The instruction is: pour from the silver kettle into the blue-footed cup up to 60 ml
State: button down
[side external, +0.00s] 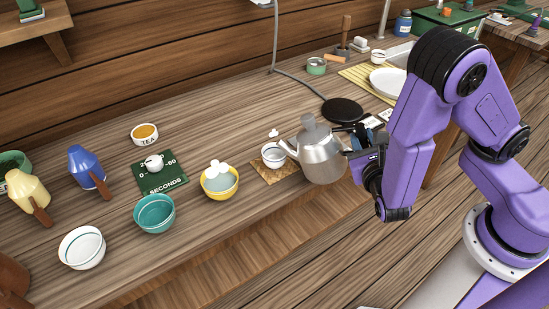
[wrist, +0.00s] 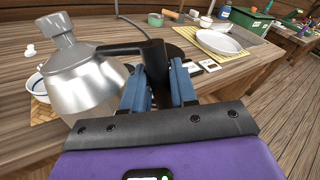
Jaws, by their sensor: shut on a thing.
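The silver kettle (side external: 320,155) is held up in front of my gripper (side external: 362,148), close to the edge of the table, and looks near upright. In the wrist view my gripper (wrist: 158,84) has its blue fingers shut on the kettle's black handle (wrist: 150,52), with the kettle body (wrist: 85,85) on the left. The kettle's spout points left, over or beside a small white cup (side external: 272,160) on a tan mat (side external: 285,171). The kettle partly hides this cup in the wrist view (wrist: 40,88). The cup's foot colour and fill level cannot be made out, and no stream is visible.
A yellow bowl (side external: 220,187), a teal bowl (side external: 154,222) and a white bowl (side external: 82,249) stand to the left. A black round plate (side external: 343,109) and a white dish (side external: 388,82) are behind the kettle.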

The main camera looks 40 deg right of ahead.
aim_at(362, 128)
jog(key=shift+w+a+r+n+g, duration=0.15)
jog(key=shift+r+n, duration=0.15)
jog(key=shift+r, duration=0.3)
jog(key=shift+w+a+r+n+g, duration=0.1)
jog(key=shift+w+r+n, duration=0.15)
jog(key=shift+r, duration=0.4)
jog(key=shift+w+a+r+n+g, duration=0.1)
jog(key=shift+r+n, duration=0.25)
jog(key=shift+r, duration=0.25)
jog(key=shift+n+g, duration=0.45)
jog(key=shift+n, duration=0.45)
jog(key=shift+w+a+r, duration=0.2)
jog(key=shift+w+r, duration=0.1)
jog(key=shift+r, duration=0.3)
jog(key=shift+w+a+r, duration=0.25)
jog(key=shift+w+r, duration=0.05)
jog(key=shift+r, duration=0.35)
jog(key=shift+w+a+r, duration=0.2)
jog(key=shift+w+r, duration=0.1)
jog(key=shift+r, duration=0.3)
dwell(2.9)
